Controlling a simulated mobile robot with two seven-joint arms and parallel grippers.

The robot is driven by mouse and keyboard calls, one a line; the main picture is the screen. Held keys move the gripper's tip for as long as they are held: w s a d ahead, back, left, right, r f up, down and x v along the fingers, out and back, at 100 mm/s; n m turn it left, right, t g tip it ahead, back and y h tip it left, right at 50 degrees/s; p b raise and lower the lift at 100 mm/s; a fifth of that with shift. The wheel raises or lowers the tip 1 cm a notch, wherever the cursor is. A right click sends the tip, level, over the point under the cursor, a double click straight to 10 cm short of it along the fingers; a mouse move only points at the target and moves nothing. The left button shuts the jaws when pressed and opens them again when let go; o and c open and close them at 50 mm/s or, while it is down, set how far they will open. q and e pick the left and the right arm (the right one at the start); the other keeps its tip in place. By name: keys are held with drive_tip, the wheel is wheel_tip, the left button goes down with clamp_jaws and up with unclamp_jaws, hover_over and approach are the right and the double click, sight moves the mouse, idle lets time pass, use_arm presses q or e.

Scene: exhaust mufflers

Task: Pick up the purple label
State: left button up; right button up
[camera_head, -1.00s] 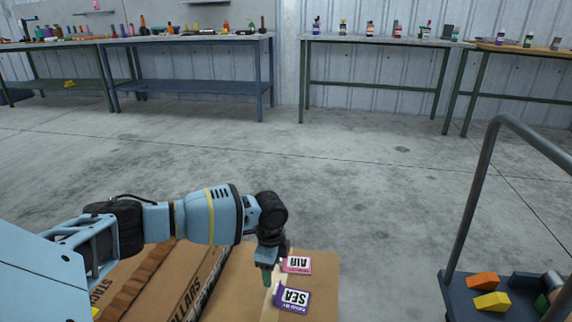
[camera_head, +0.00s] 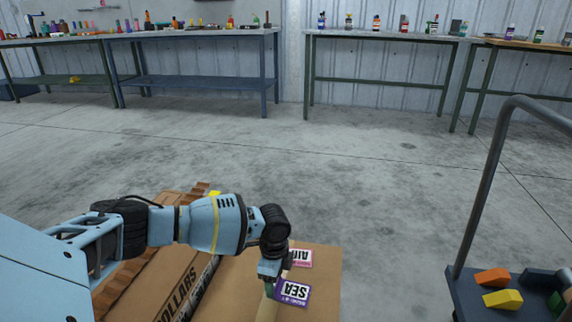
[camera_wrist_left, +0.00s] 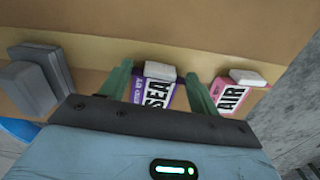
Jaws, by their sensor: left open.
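The purple label (camera_head: 293,292), marked SEA, lies on the brown cardboard surface in the head view. In the left wrist view the purple label (camera_wrist_left: 157,95) shows between the two fingers, with a pale block at its far end. My left gripper (camera_head: 269,287) points down at the label's left edge in the head view. In the wrist view my left gripper (camera_wrist_left: 158,85) is open, its green fingers on either side of the label. Whether they touch it cannot be told. The right gripper is out of view.
A pink label (camera_head: 300,258) marked AIR lies close beside the purple one, also in the wrist view (camera_wrist_left: 235,97). Grey blocks (camera_wrist_left: 38,80) stand left in the wrist view. A cart (camera_head: 475,300) with orange and yellow pieces stands right. The floor beyond is clear.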

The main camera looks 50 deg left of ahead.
use_arm(q)
drive_tip(key=shift+r, duration=0.1)
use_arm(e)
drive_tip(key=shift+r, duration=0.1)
use_arm(q)
drive_tip(key=c, duration=1.1)
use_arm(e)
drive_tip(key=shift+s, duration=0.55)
use_arm(q)
drive_tip(key=shift+o, duration=0.2)
drive_tip(key=shift+r, duration=0.1)
